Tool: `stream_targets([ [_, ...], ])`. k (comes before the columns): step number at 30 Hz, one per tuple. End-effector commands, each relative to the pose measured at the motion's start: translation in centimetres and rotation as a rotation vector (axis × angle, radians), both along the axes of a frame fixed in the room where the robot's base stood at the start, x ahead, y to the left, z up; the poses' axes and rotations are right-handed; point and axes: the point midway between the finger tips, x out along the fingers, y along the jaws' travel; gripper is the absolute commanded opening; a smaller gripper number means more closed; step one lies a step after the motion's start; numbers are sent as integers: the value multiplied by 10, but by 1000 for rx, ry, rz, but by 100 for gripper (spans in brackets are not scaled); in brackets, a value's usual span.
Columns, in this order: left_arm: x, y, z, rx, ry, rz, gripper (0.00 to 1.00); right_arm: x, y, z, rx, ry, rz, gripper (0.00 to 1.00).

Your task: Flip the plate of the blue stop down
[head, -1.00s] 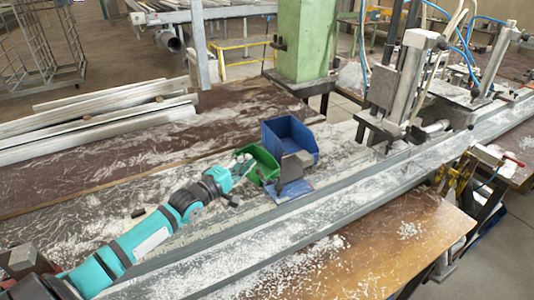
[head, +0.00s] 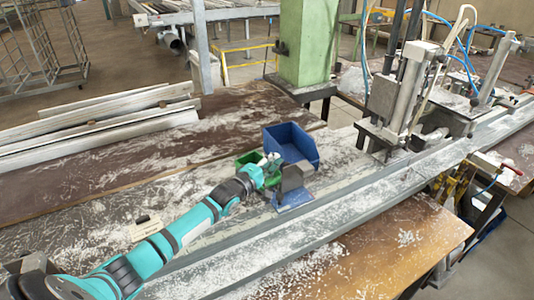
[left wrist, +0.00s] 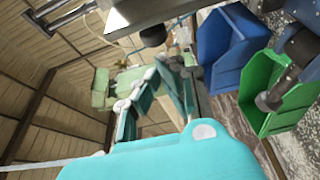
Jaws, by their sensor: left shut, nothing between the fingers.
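The blue stop shows in the head view as a blue base (head: 293,199) on the bench, with a grey plate (head: 293,178) standing up on it. My left gripper (head: 271,161) is at the left, upper side of the plate, in front of the green bin. It is shut and empty. Whether it touches the plate cannot be told. In the left wrist view its teal and grey fingers (left wrist: 172,78) show mid-picture. A dark grey block at the top there may be the plate, but this is unclear. My right gripper is not in view.
A blue bin (head: 291,142) and a green bin (head: 247,157) stand just behind the stop; both also show in the left wrist view. A clamp unit (head: 396,100) stands on the rail at right. A small pale block (head: 146,228) lies beside my left arm.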

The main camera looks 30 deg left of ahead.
Motion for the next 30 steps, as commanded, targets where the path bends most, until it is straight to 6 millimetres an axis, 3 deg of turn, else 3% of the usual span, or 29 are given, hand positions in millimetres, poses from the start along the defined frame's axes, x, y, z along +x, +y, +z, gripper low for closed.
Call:
stream_targets([
  [4,-4,-7,0,-1,2,2,0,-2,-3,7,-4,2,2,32],
  [30,-8,-14,3,68,-38,2,0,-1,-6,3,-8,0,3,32],
])
